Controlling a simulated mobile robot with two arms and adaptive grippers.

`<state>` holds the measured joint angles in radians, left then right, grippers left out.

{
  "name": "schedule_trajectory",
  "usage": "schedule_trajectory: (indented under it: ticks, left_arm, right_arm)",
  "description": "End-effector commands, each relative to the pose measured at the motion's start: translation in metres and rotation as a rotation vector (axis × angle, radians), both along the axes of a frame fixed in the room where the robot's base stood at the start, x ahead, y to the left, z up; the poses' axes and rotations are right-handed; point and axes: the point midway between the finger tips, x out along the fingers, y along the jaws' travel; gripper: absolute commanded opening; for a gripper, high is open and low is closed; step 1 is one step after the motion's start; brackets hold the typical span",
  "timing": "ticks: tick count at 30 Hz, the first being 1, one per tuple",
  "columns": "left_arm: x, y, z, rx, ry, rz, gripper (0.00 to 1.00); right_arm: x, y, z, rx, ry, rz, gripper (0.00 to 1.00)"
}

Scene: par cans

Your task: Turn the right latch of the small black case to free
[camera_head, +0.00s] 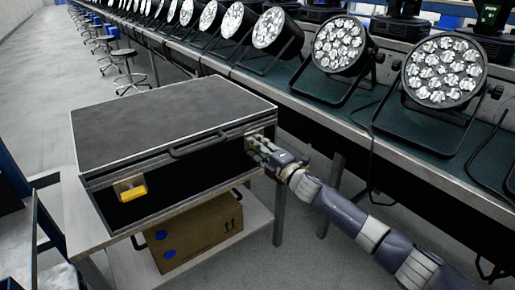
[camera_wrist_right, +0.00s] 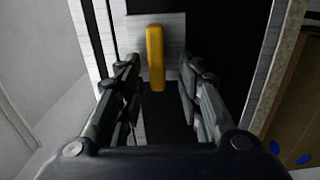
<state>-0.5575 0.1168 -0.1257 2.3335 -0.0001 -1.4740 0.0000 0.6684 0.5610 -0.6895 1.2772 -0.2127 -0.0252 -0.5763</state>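The black case (camera_head: 170,120) lies flat on a white table. Its left latch (camera_head: 131,192) shows a yellow handle on a pale plate at the front face. My right gripper (camera_head: 260,150) is at the right end of the case's front and hides the right latch in the head view. In the right wrist view, the right latch's yellow handle (camera_wrist_right: 155,58) stands lengthwise on its silver plate (camera_wrist_right: 175,35). My right gripper (camera_wrist_right: 158,110) is open there, one finger on each side of the handle, with gaps between. My left gripper is not in view.
The case's black carry handle (camera_head: 198,143) is on the front between the latches. A cardboard box (camera_head: 195,235) sits on the table's lower shelf (camera_head: 255,220). A long bench (camera_head: 400,150) with par cans runs along the right.

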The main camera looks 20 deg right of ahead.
Motion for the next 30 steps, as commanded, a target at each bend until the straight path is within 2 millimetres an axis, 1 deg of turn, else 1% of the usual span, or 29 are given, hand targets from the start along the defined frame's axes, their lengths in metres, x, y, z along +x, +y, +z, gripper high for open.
schedule_trajectory:
  ticks: [7,11,14,21,24,30]
  left_arm:
    - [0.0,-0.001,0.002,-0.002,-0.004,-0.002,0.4]
    - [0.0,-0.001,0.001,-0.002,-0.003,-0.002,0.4]
    - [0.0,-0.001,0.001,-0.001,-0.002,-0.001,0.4]
    - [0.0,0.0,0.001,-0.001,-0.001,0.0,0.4]
    - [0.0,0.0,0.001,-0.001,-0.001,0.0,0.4]
    - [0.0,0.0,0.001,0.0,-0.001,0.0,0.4]
  right_arm:
    - [-0.002,-0.001,0.001,0.001,-0.001,-0.001,0.33]
    - [-0.012,-0.005,0.0,0.002,0.001,-0.001,0.33]
    - [-0.025,-0.009,0.0,0.001,0.0,0.001,0.33]
    - [-0.069,-0.025,-0.001,-0.001,0.002,0.001,0.33]
    - [-0.085,-0.031,-0.001,0.0,0.002,0.0,0.33]
    - [-0.105,-0.038,-0.001,0.002,0.002,0.0,0.33]
